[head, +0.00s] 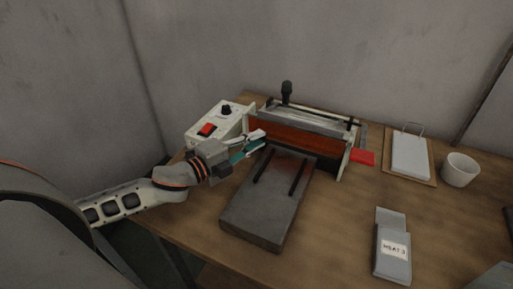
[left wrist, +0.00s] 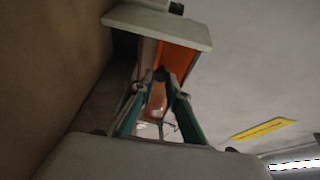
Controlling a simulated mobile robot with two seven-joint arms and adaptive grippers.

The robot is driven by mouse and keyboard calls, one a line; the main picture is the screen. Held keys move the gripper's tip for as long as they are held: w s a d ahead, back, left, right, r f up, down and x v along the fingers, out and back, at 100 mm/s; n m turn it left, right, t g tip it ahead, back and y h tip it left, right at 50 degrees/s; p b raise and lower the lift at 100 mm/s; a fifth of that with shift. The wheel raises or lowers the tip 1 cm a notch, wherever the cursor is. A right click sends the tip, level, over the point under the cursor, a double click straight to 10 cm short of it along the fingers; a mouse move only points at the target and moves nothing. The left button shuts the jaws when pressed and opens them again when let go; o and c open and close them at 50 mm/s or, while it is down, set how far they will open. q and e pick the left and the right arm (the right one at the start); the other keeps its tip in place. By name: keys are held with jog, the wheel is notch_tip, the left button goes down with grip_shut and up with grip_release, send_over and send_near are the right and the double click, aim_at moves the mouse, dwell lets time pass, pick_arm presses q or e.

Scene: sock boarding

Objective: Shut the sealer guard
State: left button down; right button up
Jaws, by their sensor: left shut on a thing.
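The sealer (head: 318,118) stands at the back of the table, with a pale frame, a black knob on top and a grey control box (head: 218,122) with a red switch at its left. Its guard (head: 300,137) is an orange see-through panel across the front, between the side plates. My left gripper (head: 258,143) is at the panel's left end, its teal fingers closed on the guard's edge. In the left wrist view the fingertips (left wrist: 164,90) come together in front of the orange guard (left wrist: 176,60). The exact contact is hard to see. My right gripper is not in view.
A dark grey slab with two black rails (head: 255,217) lies before the sealer. A red tab (head: 362,157) sticks out at its right. A clipboard (head: 409,157), a white cup (head: 460,170) and a grey labelled holder (head: 393,250) are farther right. Bare table lies between.

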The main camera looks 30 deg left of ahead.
pick_arm(q)
jog(key=shift+w+a+f+t+b, duration=0.1)
jog(key=shift+w+f+t+b, duration=0.1)
jog(key=shift+t+b, duration=0.35)
jog(key=shift+r+b, duration=0.15)
jog(key=shift+b, duration=0.15)
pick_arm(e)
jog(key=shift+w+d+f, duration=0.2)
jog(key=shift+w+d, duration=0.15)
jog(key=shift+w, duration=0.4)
pick_arm(q)
jog(key=shift+r, duration=0.2)
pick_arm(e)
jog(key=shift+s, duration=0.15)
pick_arm(q)
jog(key=c, duration=2.2)
grip_release()
jog(key=shift+o, duration=1.4)
jog(key=shift+w+f, duration=0.2)
jog(key=shift+w, duration=0.05)
jog(key=shift+s, duration=0.2)
